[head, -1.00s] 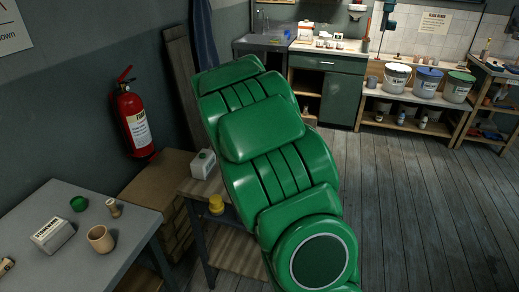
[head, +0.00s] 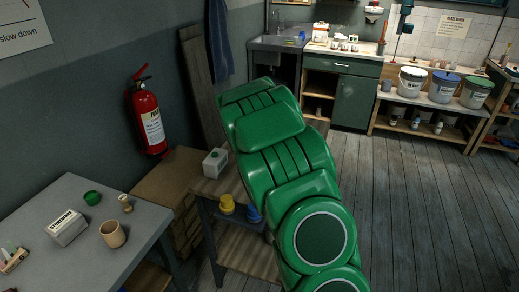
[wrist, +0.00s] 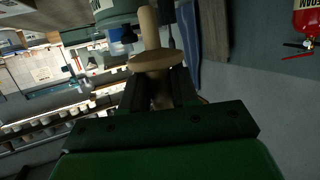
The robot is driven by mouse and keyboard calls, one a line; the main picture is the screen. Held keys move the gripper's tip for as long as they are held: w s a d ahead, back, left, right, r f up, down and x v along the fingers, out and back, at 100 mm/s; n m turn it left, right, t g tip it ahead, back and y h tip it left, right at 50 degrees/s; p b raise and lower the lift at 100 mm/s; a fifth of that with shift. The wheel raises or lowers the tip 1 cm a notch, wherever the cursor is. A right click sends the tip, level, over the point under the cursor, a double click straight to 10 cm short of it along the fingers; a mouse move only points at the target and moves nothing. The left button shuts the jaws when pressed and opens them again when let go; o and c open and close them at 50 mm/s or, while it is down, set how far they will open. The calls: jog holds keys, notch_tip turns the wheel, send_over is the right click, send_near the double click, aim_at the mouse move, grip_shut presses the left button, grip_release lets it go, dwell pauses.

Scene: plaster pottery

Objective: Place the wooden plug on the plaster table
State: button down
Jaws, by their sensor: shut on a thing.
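In the wrist view my gripper (wrist: 158,90) is shut on the wooden plug (wrist: 155,56), a pale turned piece with a round flange and a rod beyond it. The lower part of the plug is hidden between the fingers. In the head view my green arm hides the gripper and the plug. A grey-topped table (head: 85,232) is at the lower left of the head view; I cannot tell whether it is the plaster table. My gripper appears away from any surface.
The grey table holds a white box (head: 66,227), a tan cup (head: 112,234), a green lid (head: 92,198) and a small wooden piece (head: 125,203). A low shelf unit (head: 228,187) stands beside it. Buckets (head: 443,86) line the back right. The wooden floor (head: 400,190) is open.

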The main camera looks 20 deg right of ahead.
jog(key=shift+f, duration=2.55)
jog(key=shift+f, duration=0.5)
jog(key=c, duration=0.8)
grip_release()
jog(key=shift+c, duration=0.2)
jog(key=shift+r, duration=0.1)
jog(key=shift+r, duration=0.35)
jog(key=shift+s+a+r, duration=0.1)
jog(key=shift+s+r, duration=0.1)
jog(key=v, duration=0.5)
jog(key=shift+s+a, duration=0.1)
jog(key=shift+s, duration=0.1)
jog(key=shift+v, duration=0.8)
